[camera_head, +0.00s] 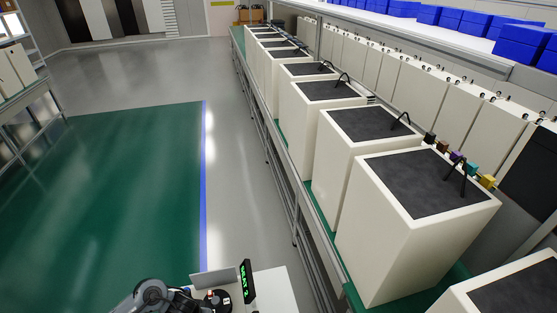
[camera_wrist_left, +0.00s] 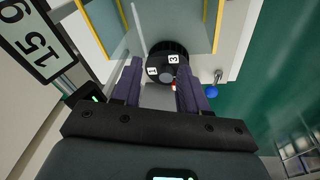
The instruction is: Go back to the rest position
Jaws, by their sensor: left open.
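My left gripper (camera_wrist_left: 158,72) shows in the left wrist view with its two dark purple fingers spread apart. Between and just beyond the fingertips is a black round knob (camera_wrist_left: 167,58) with white labels, one reading 3. I cannot tell whether the fingers touch the knob; they are not closed on it. In the head view my left arm comes in at the bottom, and the knob (camera_head: 217,301) shows beside a white bench device (camera_head: 268,292). The fingers are hard to make out there. My right gripper is in neither view.
A row of white cabinets with dark tops (camera_head: 365,124) and black handles fills the right side. Blue boxes (camera_head: 465,22) stand on a shelf behind. A green floor area (camera_head: 120,190) lies clear at left. Clear panels with yellow edges (camera_wrist_left: 97,30) and a blue ball (camera_wrist_left: 212,91) are near the knob.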

